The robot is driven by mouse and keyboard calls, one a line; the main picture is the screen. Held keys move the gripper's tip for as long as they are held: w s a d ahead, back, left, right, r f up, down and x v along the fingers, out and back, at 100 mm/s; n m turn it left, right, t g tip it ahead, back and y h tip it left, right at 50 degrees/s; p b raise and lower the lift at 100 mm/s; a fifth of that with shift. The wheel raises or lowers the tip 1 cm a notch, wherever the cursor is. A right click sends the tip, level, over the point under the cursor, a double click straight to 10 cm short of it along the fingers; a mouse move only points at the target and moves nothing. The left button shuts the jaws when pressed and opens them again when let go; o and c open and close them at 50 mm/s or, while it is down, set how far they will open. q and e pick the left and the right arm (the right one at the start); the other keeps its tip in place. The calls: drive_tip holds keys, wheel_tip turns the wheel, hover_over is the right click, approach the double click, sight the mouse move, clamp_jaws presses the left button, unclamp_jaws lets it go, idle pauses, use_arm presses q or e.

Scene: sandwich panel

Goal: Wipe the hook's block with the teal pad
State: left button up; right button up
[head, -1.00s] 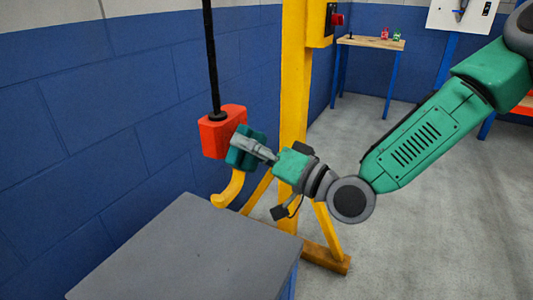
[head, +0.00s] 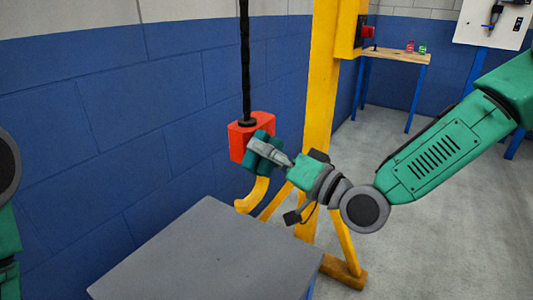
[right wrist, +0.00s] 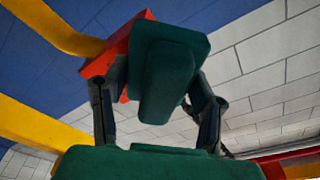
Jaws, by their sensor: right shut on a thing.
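The red block (head: 238,141) hangs on a black cable in the head view, with a yellow hook (head: 257,192) curving down below it. My right gripper (head: 257,146) is shut on the teal pad (head: 253,165) and holds it up against or very close to the block's front right side; contact is hard to tell. The pad covers part of the block. In the right wrist view the pad (right wrist: 165,75) sits between the two fingers, with the red block (right wrist: 118,45) behind it. My left gripper is out of view; only part of my left arm shows at the left edge.
A grey-topped table (head: 205,250) stands below the hook. A yellow post (head: 320,90) with angled legs rises behind my right gripper. A blue block wall (head: 100,110) is behind on the left. A small wooden table (head: 395,54) stands far back. Grey floor is open at right.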

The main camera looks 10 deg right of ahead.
drive_tip(key=shift+w+d+f, duration=0.1)
drive_tip(key=shift+w+d, duration=0.15)
drive_tip(key=shift+d, duration=0.15)
drive_tip(key=shift+w+a, duration=0.25)
drive_tip(key=shift+a, duration=0.4)
drive_tip(key=shift+w+d, duration=0.55)
drive_tip(key=shift+d, duration=0.2)
drive_tip(key=shift+w+d, duration=0.5)
drive_tip(key=shift+d, duration=0.25)
drive_tip(key=shift+w+d, duration=2.05)
drive_tip(key=shift+w, duration=0.45)
drive_tip(key=shift+s+a+p, duration=0.35)
drive_tip(key=shift+s+a, duration=3.15)
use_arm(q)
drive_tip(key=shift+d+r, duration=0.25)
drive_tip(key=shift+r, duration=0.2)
use_arm(e)
drive_tip(key=shift+d, duration=0.1)
